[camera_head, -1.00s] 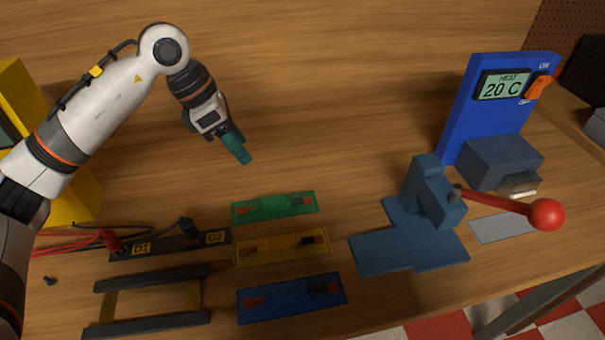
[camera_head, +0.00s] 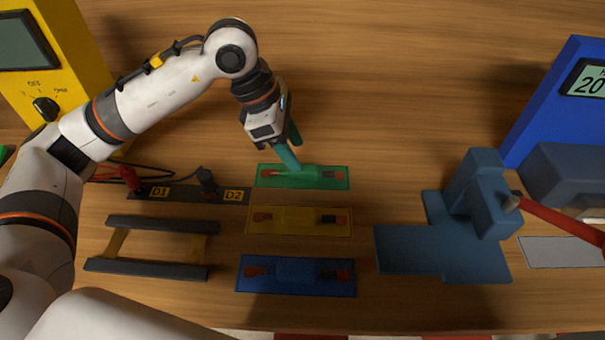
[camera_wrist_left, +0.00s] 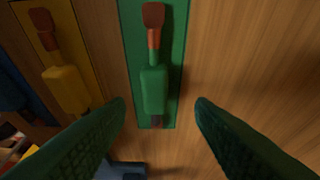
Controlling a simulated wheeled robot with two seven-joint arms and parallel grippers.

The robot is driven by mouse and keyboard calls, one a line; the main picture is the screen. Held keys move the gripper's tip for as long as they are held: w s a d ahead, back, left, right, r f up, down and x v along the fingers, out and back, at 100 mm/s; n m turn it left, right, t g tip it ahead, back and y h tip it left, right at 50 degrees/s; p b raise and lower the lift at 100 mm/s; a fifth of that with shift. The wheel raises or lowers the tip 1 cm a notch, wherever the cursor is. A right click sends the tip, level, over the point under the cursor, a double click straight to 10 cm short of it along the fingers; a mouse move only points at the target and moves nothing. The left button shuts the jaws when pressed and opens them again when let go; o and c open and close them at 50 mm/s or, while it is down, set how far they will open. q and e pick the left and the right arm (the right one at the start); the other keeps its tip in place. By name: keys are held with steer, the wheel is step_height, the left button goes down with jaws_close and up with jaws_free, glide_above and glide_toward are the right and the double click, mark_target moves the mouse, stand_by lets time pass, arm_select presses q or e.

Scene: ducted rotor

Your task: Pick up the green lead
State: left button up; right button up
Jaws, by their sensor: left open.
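My right gripper is not in view.
Yellow (camera_head: 298,232) and blue (camera_head: 296,290) mats with similar leads lie in front. A D1/D2 strip (camera_head: 180,193) and a dark-railed stand (camera_head: 150,265) are at left. A blue-grey fixture (camera_head: 425,250) with a red lever stands at right. Bare wood lies behind the green mat.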

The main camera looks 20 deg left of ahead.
mark_target(302, 172)
arm_select(q)
steer(key=x, duration=0.2)
steer(key=b+x, duration=0.1)
steer(key=x, duration=0.1)
steer(key=shift+s+f, duration=0.2)
steer(key=shift+a+r, duration=0.1)
jaws_close()
